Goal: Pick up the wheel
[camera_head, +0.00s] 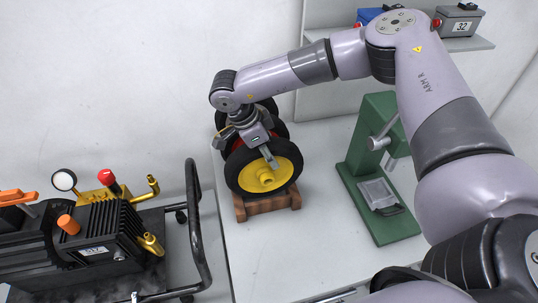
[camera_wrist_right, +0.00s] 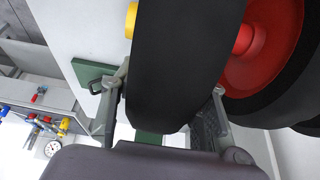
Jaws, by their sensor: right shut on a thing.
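A wheel with a yellow hub and black tyre (camera_head: 262,179) stands upright on a brown wooden block (camera_head: 268,203) on the white table. A second wheel with a red hub stands close behind it, partly hidden by my gripper. My right gripper (camera_head: 262,150) reaches down over the top of the yellow wheel and is shut on its tyre. In the right wrist view the tyre (camera_wrist_right: 182,65) sits between the two fingers, and the red wheel (camera_wrist_right: 255,50) is right beside one finger. My left gripper is in neither view.
A green press stand (camera_head: 377,175) stands on the table to the right. A cart with a black pump (camera_head: 95,235) and a black handrail is at the left. A shelf with a box marked 32 (camera_head: 458,20) is at the back right. The table front is clear.

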